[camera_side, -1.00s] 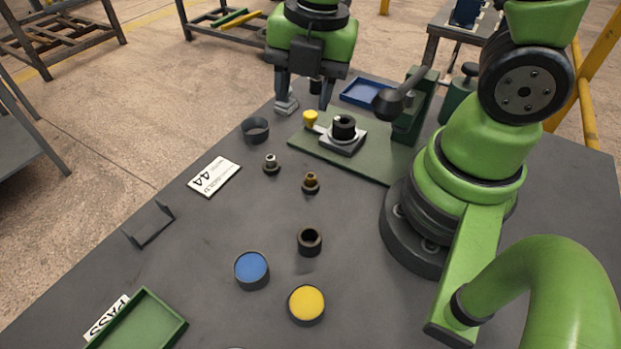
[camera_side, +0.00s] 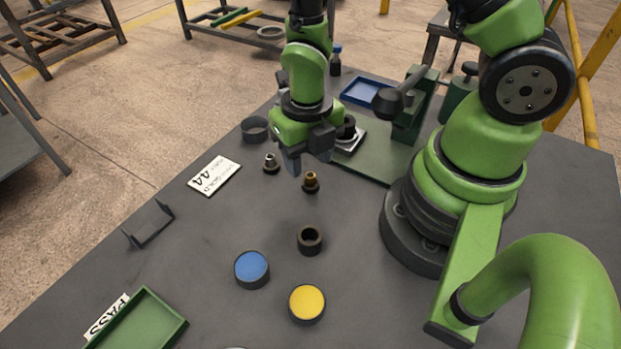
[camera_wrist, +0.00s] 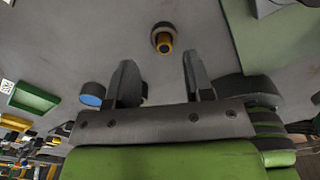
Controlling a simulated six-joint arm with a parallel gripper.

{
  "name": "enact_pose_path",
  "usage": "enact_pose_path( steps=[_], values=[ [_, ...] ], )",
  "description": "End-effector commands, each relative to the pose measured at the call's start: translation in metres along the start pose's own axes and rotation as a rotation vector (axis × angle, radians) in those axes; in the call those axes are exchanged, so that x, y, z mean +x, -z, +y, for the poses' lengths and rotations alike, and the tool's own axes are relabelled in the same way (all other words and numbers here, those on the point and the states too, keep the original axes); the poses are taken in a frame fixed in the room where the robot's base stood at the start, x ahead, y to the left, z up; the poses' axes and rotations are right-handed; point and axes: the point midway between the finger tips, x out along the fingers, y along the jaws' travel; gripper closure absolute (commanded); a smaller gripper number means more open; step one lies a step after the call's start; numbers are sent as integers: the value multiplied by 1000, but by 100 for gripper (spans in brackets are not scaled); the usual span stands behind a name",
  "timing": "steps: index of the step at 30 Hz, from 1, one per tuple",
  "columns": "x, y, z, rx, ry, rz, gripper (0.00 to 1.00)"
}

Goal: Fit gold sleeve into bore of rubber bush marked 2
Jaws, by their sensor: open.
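The gold sleeve (camera_side: 311,178) stands upright in a small dark holder on the grey table. It also shows in the wrist view (camera_wrist: 164,43), beyond the fingertips and roughly between their lines. My gripper (camera_side: 308,160) is open and empty, pointing down just above and behind the gold sleeve, apart from it; its two fingers also show in the wrist view (camera_wrist: 159,62). A black bush (camera_side: 349,125) on a metal block on the green plate is partly hidden by my gripper. Another black bush-like ring (camera_side: 309,240) stands on the table in front. I cannot read a number 2 on either.
A silver sleeve (camera_side: 270,161) stands left of the gold one. A dark ring (camera_side: 255,129), blue-topped cup (camera_side: 252,269), yellow-topped cup (camera_side: 306,303) and green tray (camera_side: 178,325) are around. A green lever press (camera_side: 412,105) stands behind right.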

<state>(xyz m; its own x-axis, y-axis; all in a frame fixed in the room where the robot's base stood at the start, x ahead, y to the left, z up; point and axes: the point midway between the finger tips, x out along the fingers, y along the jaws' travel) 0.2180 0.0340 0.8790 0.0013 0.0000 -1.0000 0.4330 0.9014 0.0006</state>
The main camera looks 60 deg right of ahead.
Motion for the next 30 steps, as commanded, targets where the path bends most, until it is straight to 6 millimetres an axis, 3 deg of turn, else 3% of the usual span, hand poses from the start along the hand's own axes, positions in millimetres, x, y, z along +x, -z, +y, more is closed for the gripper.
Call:
enact_pose_path(
  steps=[9, 18, 24, 30],
  values=[
    [38, 2, -5, 1, 1, 4, 53],
    [41, 1, -5, 1, 0, 1, 53],
    [41, 1, -5, 1, 0, 2, 98],
    [40, 1, -5, 1, 0, 1, 100]
  ],
)
